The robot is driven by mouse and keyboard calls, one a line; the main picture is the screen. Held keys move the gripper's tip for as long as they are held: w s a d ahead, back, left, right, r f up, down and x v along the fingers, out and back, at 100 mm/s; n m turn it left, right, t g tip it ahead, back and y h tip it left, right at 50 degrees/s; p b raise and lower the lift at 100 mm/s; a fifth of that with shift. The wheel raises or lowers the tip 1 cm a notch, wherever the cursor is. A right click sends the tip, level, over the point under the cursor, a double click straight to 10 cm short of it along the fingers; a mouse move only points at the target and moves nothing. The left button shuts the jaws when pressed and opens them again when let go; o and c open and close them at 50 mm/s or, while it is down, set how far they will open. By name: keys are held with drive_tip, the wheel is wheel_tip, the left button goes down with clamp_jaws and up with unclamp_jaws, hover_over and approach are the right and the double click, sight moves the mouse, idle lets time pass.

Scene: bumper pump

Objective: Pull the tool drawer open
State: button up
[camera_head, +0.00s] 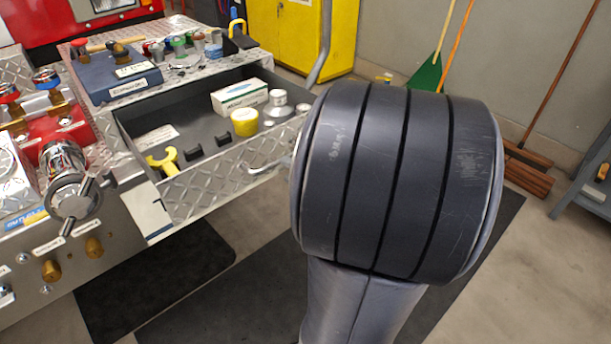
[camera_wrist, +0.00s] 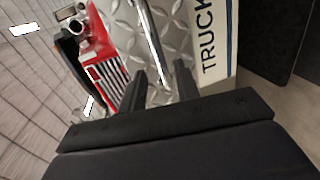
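The tool drawer (camera_head: 215,180) with a diamond-plate front stands pulled out in the head view, its dark inside showing. Its bar handle (camera_head: 265,167) is on the front; the right part is hidden by my arm. In the wrist view the drawer front (camera_wrist: 185,30) fills the upper middle, and the handle bar (camera_wrist: 152,40) runs down towards my gripper (camera_wrist: 160,78). The two dark fingers stand apart, with the lower end of the bar between them. I cannot tell whether either finger touches it. My gripper is hidden behind my arm in the head view.
The drawer holds a white-green box (camera_head: 240,96), a yellow roll (camera_head: 244,122) and a yellow tool (camera_head: 163,162). A blue case (camera_head: 115,75) lies on the deck above. Valves and a gauge panel (camera_head: 20,180) stand left. Dark mats (camera_head: 160,280) cover the floor in front.

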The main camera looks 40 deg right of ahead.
sight(278, 163)
drive_tip(key=shift+p+v, duration=0.35)
drive_tip(key=shift+v, duration=1.95)
drive_tip(key=shift+b+x, duration=1.05)
drive_tip(key=shift+x, duration=4.45)
drive_tip(key=shift+r, duration=0.1)
